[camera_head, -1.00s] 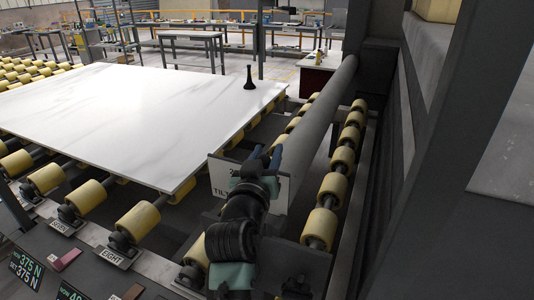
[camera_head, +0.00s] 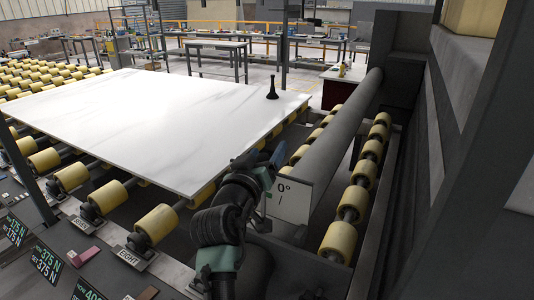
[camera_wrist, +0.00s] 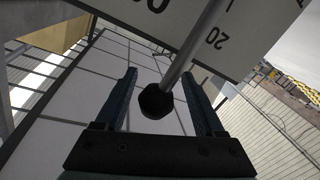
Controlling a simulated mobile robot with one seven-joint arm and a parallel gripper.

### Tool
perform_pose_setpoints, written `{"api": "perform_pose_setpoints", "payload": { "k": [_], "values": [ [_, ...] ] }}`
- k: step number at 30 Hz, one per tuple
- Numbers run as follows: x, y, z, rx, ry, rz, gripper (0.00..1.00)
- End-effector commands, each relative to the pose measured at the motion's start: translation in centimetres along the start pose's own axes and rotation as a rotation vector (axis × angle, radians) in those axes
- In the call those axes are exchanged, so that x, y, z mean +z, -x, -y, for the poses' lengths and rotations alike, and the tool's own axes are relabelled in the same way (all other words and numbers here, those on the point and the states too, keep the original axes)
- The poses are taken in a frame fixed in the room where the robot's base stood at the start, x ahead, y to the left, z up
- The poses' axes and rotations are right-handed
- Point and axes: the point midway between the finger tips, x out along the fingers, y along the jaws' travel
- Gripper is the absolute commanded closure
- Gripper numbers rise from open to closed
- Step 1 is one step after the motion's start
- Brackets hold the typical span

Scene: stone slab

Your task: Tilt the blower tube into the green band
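The blower tube (camera_head: 335,130) is a long grey cylinder running away from me between the rollers, right of the slab. A white scale plate (camera_head: 298,202) stands at its near end and shows "0°"; in the wrist view the plate (camera_wrist: 245,35) shows "20". A grey rod with a dark knob (camera_wrist: 156,101) hangs in front of the plate. My gripper (camera_head: 263,158) is just left of the plate. In the wrist view my gripper (camera_wrist: 159,76) is open, its blue fingers either side of the knob with gaps visible.
A white stone slab (camera_head: 170,120) lies on yellow rollers to the left, with a small black cone-shaped object (camera_head: 272,88) on it. More yellow rollers (camera_head: 352,205) run along the right, beside a dark wall. A panel with displays (camera_head: 45,262) is at lower left.

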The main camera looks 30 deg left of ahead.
Motion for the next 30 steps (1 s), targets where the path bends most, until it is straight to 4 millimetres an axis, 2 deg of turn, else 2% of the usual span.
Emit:
{"api": "perform_pose_setpoints", "payload": {
  "k": [6, 11, 24, 30],
  "values": [
    [0.1, 0.1, -0.1, 0.002, 0.0, 0.001, 0.29],
    [0.2, 1.4, 0.0, 0.002, -0.001, 0.001, 0.29],
    [0.3, 8.8, 0.1, 0.0, -0.001, 0.0, 0.29],
    [0.1, 11.6, 0.1, 0.0, 0.0, 0.0, 0.29]
  ]
}}
